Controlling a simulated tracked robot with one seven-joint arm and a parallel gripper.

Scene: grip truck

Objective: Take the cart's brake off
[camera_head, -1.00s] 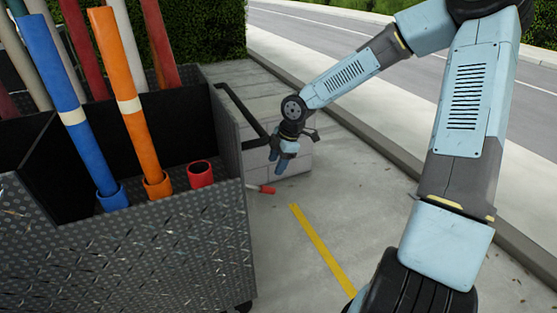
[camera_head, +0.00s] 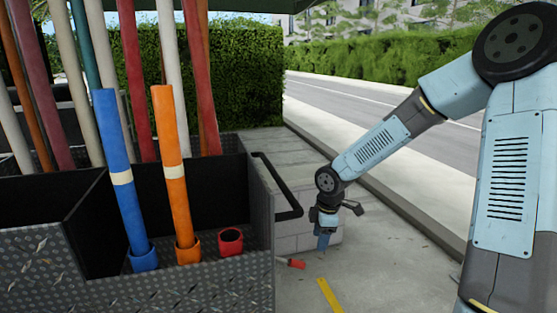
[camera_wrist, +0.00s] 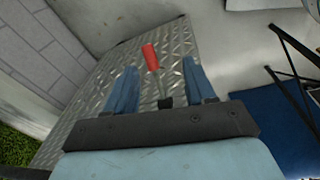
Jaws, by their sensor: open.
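The cart (camera_head: 180,292) is a dark diamond-plate bin at the left of the head view. Its brake lever has a red grip (camera_head: 296,263), low beside the cart's right side. In the wrist view the red grip (camera_wrist: 151,57) stands on a thin metal rod with a dark base, against diamond plate. My gripper (camera_head: 323,243) points down, just right of and above the red grip. In the wrist view my gripper (camera_wrist: 160,68) is open, with a blue finger on each side of the lever. The red grip appears between the fingertips; I cannot tell whether they touch it.
Colored tubes, including blue (camera_head: 121,170) and orange (camera_head: 173,165), stand in the cart. A black handle (camera_head: 278,190) juts from its right side, near my forearm. Open pavement (camera_head: 390,270) lies to the right.

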